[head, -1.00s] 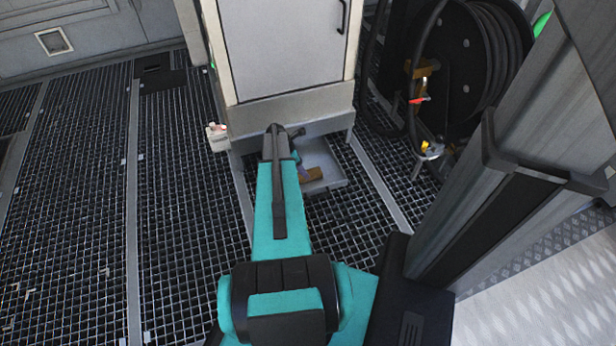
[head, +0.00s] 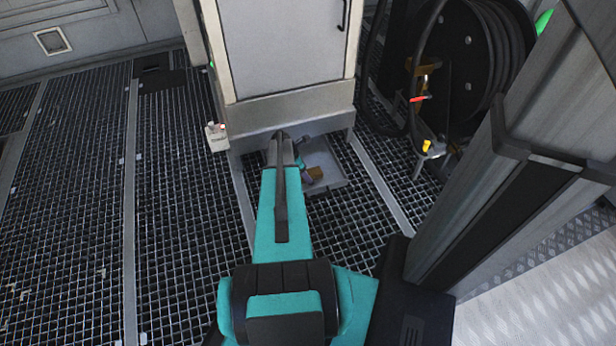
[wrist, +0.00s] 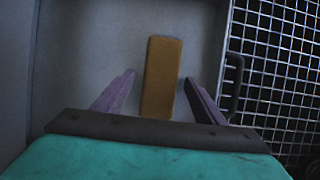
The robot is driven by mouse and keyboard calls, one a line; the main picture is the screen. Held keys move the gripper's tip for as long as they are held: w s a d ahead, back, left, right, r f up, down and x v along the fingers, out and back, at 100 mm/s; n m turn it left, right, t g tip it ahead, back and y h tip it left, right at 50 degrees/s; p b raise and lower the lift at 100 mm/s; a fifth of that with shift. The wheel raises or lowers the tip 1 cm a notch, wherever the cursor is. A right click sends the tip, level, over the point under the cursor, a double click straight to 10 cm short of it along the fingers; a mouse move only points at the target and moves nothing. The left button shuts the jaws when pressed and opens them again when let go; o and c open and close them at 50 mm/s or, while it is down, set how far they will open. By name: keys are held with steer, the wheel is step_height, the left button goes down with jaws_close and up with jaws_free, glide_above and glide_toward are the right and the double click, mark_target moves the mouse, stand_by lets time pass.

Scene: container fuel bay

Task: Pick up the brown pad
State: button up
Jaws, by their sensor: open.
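The brown pad (wrist: 161,77) lies flat in a grey tray (wrist: 88,60) in the wrist view. In the head view a small part of the pad (head: 316,173) shows beside my arm, in the tray (head: 331,182) below the cabinet. My gripper (wrist: 158,86) is open and empty, with one purple finger on each side of the pad's near half. Gaps show between the pad and both fingers. In the head view my arm covers most of the gripper.
A grey cabinet (head: 280,45) stands over the back of the tray. A dark handle (wrist: 236,75) is at the tray's right edge, with grating floor (wrist: 275,70) beyond. A hose reel (head: 470,60) stands at the right. Open grating lies to the left.

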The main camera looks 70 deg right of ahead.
steer(key=shift+s+d+f, duration=0.1)
steer(key=shift+f, duration=0.25)
stand_by(0.3)
steer(key=c, duration=1.2)
steer(key=shift+r, duration=0.2)
step_height(320, 180, up, 10)
steer(key=p, duration=0.3)
steer(key=shift+f, duration=0.15)
